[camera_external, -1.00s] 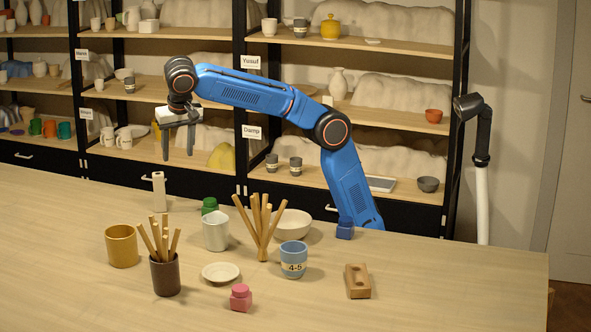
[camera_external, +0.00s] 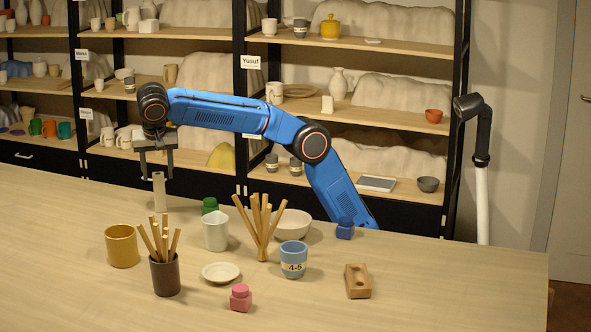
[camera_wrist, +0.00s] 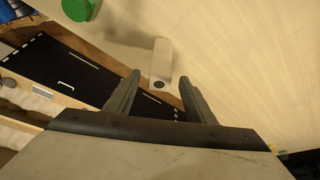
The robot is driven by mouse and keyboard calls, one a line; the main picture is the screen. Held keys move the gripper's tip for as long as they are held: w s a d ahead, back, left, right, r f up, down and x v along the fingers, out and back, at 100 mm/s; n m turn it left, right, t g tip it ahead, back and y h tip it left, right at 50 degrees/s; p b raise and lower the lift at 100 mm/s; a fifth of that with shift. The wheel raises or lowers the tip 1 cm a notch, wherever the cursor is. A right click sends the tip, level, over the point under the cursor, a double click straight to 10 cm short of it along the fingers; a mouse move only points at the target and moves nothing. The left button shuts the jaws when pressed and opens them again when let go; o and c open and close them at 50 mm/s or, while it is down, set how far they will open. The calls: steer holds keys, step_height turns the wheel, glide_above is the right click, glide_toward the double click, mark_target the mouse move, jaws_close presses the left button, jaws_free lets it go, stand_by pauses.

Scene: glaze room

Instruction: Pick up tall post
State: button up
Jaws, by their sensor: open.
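The tall post (camera_external: 159,192) is a slim, pale upright block standing on the table near its back edge, left of centre. In the wrist view the tall post (camera_wrist: 161,60) shows just beyond the fingertips, roughly midway between them, with a dark round spot on its near end. My gripper (camera_external: 156,178) is open and empty, pointing down at the post's upper end. In the wrist view the two dark fingers of my gripper (camera_wrist: 158,80) are spread wide. I cannot tell whether the fingertips reach past the post's top.
A green jar (camera_external: 209,205) is the post's nearest neighbour, to its right. A white cup (camera_external: 215,232), an ochre mug (camera_external: 122,246) and a dark cup of sticks (camera_external: 165,276) stand nearer the front. Shelves (camera_external: 200,89) rise behind the table. The table left of the post is clear.

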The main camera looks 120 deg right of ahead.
mark_target(160, 195)
steer(key=shift+f, duration=1.4)
steer(key=shift+x, duration=3.65)
steer(key=shift+c, duration=0.3)
jaws_close()
steer(key=shift+r, duration=0.15)
